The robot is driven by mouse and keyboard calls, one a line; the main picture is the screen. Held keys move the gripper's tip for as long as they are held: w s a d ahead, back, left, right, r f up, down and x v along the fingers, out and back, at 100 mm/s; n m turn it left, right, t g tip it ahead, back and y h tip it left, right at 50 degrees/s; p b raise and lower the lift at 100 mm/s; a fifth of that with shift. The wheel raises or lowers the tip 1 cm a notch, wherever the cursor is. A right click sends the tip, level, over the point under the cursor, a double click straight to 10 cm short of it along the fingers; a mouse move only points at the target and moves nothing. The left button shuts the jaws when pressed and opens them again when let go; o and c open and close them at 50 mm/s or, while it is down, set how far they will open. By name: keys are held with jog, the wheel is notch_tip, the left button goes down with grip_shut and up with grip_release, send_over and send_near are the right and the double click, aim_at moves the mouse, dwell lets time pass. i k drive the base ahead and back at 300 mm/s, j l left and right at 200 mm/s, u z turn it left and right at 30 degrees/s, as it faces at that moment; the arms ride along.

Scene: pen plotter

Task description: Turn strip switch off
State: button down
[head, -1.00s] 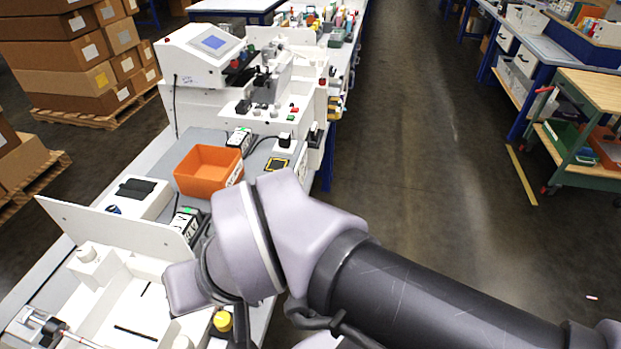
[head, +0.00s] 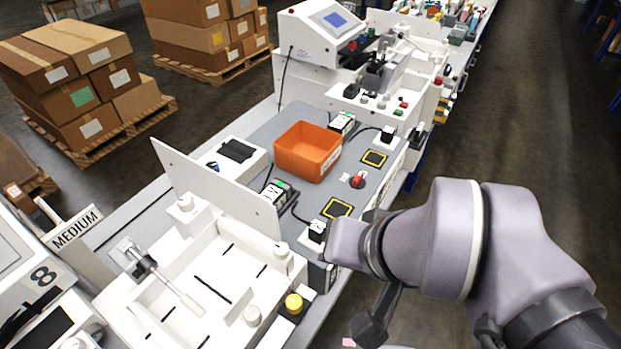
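I cannot make out for certain which part is the strip switch. A similar unit (head: 342,122) and cabled block (head: 388,132) stand farther back. My gripper (head: 370,326) shows only as a dark part below my wrist, in front of the bench's right edge. Its fingertips are not clearly visible, and I see nothing held.
An orange bin (head: 308,152) sits mid-bench. A red button (head: 358,181) and yellow-bordered black pads (head: 337,208) are right of it. A white tray (head: 215,285) with an upright panel and yellow button (head: 294,304) fills the near bench. The aisle floor at right is clear.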

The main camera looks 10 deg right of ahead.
aim_at(357, 181)
jog(key=i+l+z, duration=0.7)
jog(key=i, duration=0.05)
